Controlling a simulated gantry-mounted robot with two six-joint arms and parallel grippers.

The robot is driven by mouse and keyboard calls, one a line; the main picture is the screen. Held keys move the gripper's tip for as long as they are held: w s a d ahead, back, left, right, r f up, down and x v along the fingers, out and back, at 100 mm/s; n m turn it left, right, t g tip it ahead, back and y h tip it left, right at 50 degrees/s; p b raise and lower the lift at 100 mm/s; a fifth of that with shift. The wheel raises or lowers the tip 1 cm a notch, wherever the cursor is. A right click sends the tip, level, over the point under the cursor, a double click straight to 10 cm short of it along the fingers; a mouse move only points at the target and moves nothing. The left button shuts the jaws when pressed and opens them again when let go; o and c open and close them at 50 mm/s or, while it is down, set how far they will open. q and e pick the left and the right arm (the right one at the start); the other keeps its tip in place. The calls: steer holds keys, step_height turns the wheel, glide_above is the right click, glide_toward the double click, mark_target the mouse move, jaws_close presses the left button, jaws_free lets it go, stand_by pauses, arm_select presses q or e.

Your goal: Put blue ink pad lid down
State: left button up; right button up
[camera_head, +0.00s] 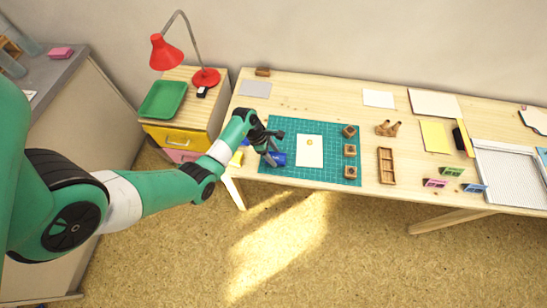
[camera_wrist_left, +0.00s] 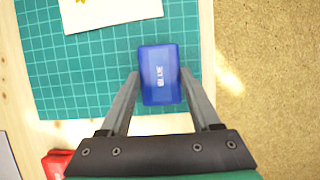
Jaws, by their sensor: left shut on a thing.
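The blue ink pad lid (camera_wrist_left: 161,76) is a small blue block with rounded corners and pale lettering that seems to read "BLUE". My left gripper (camera_head: 273,148) is shut on it, with one finger on each long side in the left wrist view. The lid also shows in the head view (camera_head: 279,159) at the front left of the green cutting mat (camera_head: 315,178). Whether it touches the mat or hangs just above it, I cannot tell. No separate blue pad base can be made out. My right gripper is not in view.
A white card (camera_head: 310,151) lies on the mat, with several wooden stamps (camera_head: 350,150) to its right. A red object (camera_wrist_left: 57,164) shows at the lower left of the wrist view. The floor lies beyond that edge.

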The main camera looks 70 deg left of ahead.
arm_select(q)
steer(key=shift+f, duration=0.65)
steer(key=shift+r, duration=0.1)
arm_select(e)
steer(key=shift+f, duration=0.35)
arm_select(q)
steer(key=o, duration=0.9)
steer(key=shift+c, duration=0.2)
steer(key=o, duration=0.4)
steer(key=shift+o, duration=0.2)
